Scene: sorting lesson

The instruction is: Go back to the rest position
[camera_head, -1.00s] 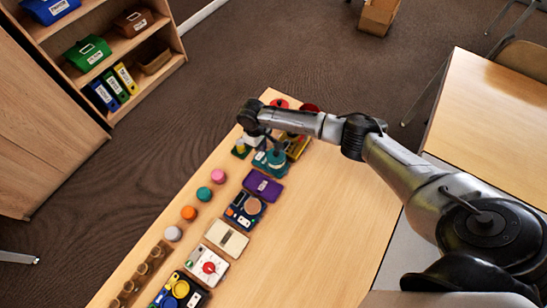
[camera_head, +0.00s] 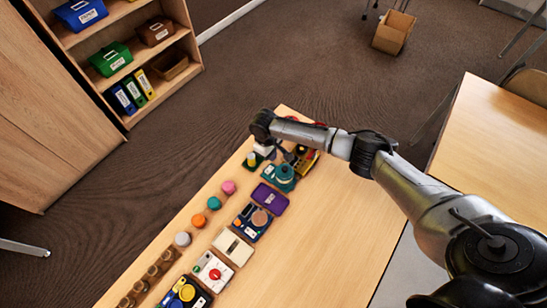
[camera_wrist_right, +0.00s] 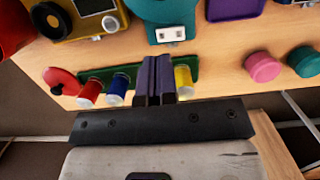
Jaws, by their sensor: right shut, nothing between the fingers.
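My right gripper (camera_head: 288,154) is at the far end of the long wooden table (camera_head: 318,220). In the right wrist view its two dark fingers (camera_wrist_right: 155,78) are together with nothing between them. They appear in front of a green board (camera_wrist_right: 100,75) with red, blue and yellow spools. Their height above it is hard to tell. A teal device (camera_head: 284,176) stands close by, and it also shows in the right wrist view (camera_wrist_right: 165,12).
A purple case (camera_head: 269,199), several coloured knobs such as a pink one (camera_head: 228,187), and more devices line the table's left side. Its right side is bare. A shelf (camera_head: 160,55) stands at upper left, another table (camera_head: 490,150) at right, a box (camera_head: 393,32) on the floor.

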